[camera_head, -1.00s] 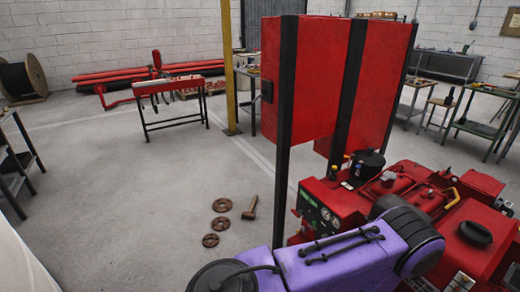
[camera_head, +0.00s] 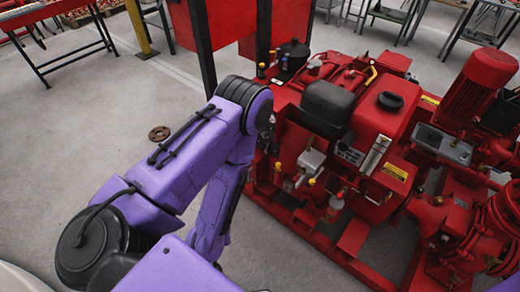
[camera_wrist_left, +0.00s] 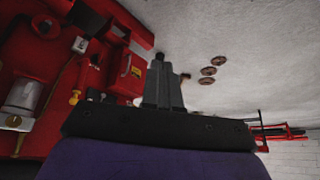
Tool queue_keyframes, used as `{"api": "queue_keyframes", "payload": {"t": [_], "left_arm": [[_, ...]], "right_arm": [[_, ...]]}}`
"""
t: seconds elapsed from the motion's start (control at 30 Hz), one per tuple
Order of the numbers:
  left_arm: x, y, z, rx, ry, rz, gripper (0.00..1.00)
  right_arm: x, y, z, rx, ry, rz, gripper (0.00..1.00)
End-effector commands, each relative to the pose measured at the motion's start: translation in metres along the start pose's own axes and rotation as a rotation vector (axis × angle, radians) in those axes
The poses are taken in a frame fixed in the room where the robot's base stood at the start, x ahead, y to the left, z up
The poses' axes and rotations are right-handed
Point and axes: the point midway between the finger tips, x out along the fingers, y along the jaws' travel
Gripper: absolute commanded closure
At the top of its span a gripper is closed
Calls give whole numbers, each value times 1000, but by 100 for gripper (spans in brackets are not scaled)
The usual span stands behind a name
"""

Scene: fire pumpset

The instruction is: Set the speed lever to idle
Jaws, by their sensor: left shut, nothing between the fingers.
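A red pumpset (camera_head: 395,120) fills the right of the head view, with a black tank, a battery-like box and metal fittings on it. I cannot surely pick out the speed lever; a small pale metal fitting (camera_head: 312,160) with yellow knobs sits on the near side of the engine. My purple left arm reaches down beside the pumpset in the head view, its gripper out of sight there. In the left wrist view my left gripper (camera_wrist_left: 162,62) is shut and empty, with the red machine to its left. A yellow knob (camera_wrist_left: 75,97) shows on the machine there.
Red cabinets on dark posts (camera_head: 205,45) stand behind my arm. A red-topped table (camera_head: 60,40) is at the far left. A rusty flange (camera_head: 159,133) lies on the floor; several show in the left wrist view (camera_wrist_left: 208,71). The floor left of the pumpset is mostly clear.

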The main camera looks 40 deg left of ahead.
Motion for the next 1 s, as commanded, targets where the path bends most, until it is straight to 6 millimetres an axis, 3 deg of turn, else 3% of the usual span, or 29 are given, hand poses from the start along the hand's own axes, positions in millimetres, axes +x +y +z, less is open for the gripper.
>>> {"api": "queue_keyframes", "payload": {"t": [0.03, 0.2, 0.4, 0.53, 0.7, 1.0], "left_arm": [[40, 14, 1, -46, 66, 32, 100], [112, 65, -44, -299, 363, 203, 100], [154, 112, -94, -620, 681, 477, 100], [162, 129, -116, -813, 845, 677, 100], [155, 136, -132, -983, 972, 874, 100], [142, 136, -140, -1042, 1010, 947, 100]], "right_arm": [[42, -4, 18, -1, -2, 0, 57], [136, -12, 59, -4, -11, -1, 57], [237, -22, 103, -8, -20, -2, 57], [294, -27, 128, -10, -26, -2, 57], [335, -30, 147, -11, -30, -3, 57], [337, -31, 148, -12, -32, -3, 57]]}}
